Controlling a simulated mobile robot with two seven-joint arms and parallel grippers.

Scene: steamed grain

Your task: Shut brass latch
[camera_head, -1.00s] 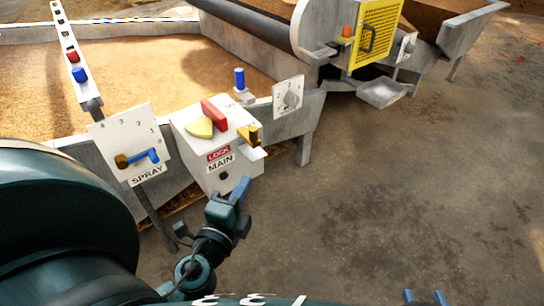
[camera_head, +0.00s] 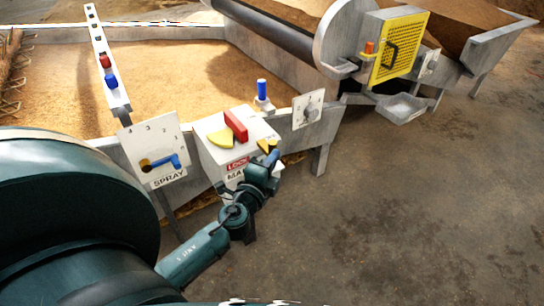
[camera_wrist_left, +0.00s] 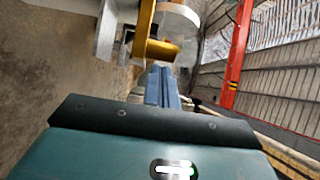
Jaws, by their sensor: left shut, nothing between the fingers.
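The brass latch (camera_head: 265,146) is on the right side of the white box labelled LOCK and MAIN (camera_head: 211,153), partly hidden behind my left gripper. In the left wrist view the latch (camera_wrist_left: 147,42) shows as a bent golden arm just beyond the fingertips. My left gripper (camera_head: 273,157) is at the box's right front edge, close to the latch. Its blue fingers are together and empty in the left wrist view (camera_wrist_left: 161,70). I cannot tell whether they touch the latch. My right gripper is out of view.
A red handle (camera_head: 236,125) and a yellow sector (camera_head: 220,138) sit on the box top. The SPRAY panel with a blue lever (camera_head: 166,162) stands to the left, a dial plate (camera_head: 308,109) to the right. The grain bed (camera_head: 180,75) lies behind. The floor at right is clear.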

